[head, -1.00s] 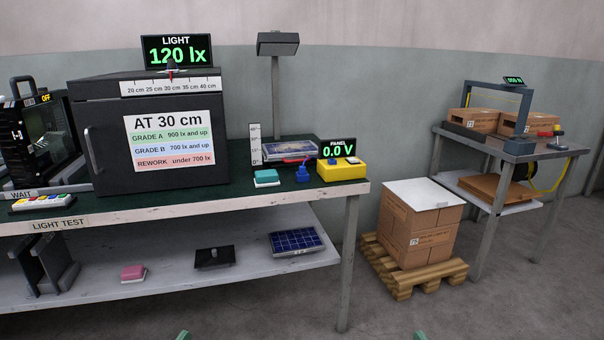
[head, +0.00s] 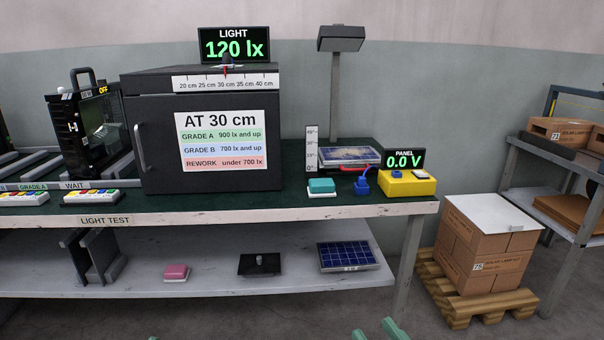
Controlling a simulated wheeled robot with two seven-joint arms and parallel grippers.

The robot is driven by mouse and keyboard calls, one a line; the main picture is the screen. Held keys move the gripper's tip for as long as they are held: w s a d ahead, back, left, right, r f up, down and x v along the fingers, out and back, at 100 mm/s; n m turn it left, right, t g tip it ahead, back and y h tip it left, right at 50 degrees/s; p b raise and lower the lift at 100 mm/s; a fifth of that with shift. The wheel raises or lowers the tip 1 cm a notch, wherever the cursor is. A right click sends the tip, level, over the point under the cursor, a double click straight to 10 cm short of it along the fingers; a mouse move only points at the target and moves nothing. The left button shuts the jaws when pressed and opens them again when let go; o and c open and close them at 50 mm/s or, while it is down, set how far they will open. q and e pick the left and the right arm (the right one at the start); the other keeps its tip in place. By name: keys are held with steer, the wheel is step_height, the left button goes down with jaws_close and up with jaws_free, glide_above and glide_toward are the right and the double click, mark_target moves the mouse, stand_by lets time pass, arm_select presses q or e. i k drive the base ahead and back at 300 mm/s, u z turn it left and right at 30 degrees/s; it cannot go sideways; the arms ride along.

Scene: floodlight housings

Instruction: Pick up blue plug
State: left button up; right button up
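The blue plug (head: 361,183) stands upright on the dark green bench top (head: 300,203), just left of the yellow box (head: 407,184). A red piece (head: 354,169) lies behind it, in front of a small solar panel (head: 345,156). My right gripper (head: 377,332) shows at the bottom edge as two green fingertips with a gap between them. It is open, well below and in front of the bench, away from the plug. Only a tiny green sliver of my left gripper (head: 152,338) shows at the bottom edge, so its state is hidden.
A teal sponge-like block (head: 321,186) sits left of the plug. A lamp on a post (head: 335,90) and an upright scale (head: 311,148) stand behind. The black cabinet (head: 150,120) fills the bench's middle. Boxes on a pallet (head: 478,300) stand right of the bench.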

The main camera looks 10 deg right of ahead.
mark_target(361, 180)
steer(key=u, duration=0.3)
steer(key=i, duration=1.4)
steer(key=z, duration=0.5)
